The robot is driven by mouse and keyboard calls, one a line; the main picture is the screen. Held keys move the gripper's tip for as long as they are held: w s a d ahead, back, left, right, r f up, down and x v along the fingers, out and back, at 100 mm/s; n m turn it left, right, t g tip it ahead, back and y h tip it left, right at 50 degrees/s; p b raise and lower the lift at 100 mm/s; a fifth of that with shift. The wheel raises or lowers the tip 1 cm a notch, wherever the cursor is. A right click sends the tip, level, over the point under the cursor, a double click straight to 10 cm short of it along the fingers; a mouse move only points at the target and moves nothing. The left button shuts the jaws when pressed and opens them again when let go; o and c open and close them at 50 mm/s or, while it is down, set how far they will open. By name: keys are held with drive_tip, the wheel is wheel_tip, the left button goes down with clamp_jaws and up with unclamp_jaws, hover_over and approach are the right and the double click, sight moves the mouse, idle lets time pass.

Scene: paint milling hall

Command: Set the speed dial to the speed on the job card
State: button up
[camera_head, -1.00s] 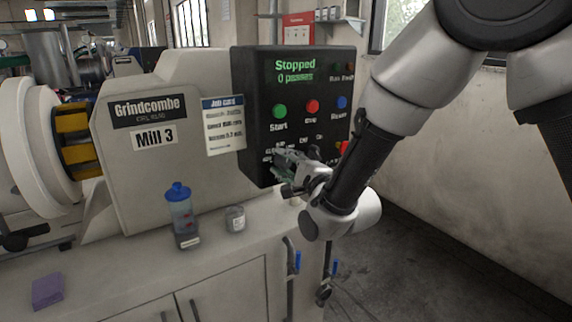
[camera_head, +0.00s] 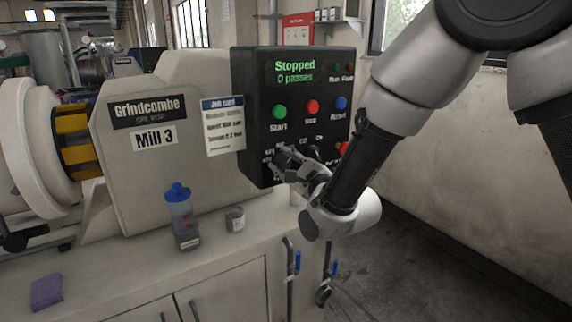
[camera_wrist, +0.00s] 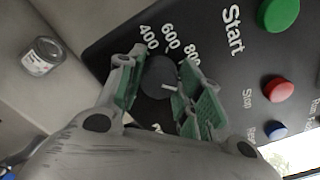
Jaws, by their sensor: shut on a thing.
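The dark round speed dial (camera_wrist: 158,76) sits on the black control panel (camera_wrist: 112,40), with printed marks 400, 600 and 800 beside it in the wrist view. A short white pointer line shows on the dial, but which mark it meets is unclear. My gripper (camera_wrist: 160,72) has its green-padded fingers on either side of the dial and is shut on it. In the head view my gripper (camera_head: 284,162) covers the dial at the panel's lower left. The job card (camera_head: 224,128) hangs left of the panel; its speed line is too blurred to read.
Start (camera_head: 279,111), Stop (camera_head: 313,107) and Reset (camera_head: 341,102) buttons sit above my gripper. A blue-capped bottle (camera_head: 179,207) and a small jar (camera_head: 235,218) stand on the bench. The display reads Stopped, 0 passes.

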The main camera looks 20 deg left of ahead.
drive_tip(key=shift+f, duration=0.1)
drive_tip(key=o, duration=1)
drive_tip(key=shift+d, duration=0.1)
drive_tip(key=v, duration=1.2)
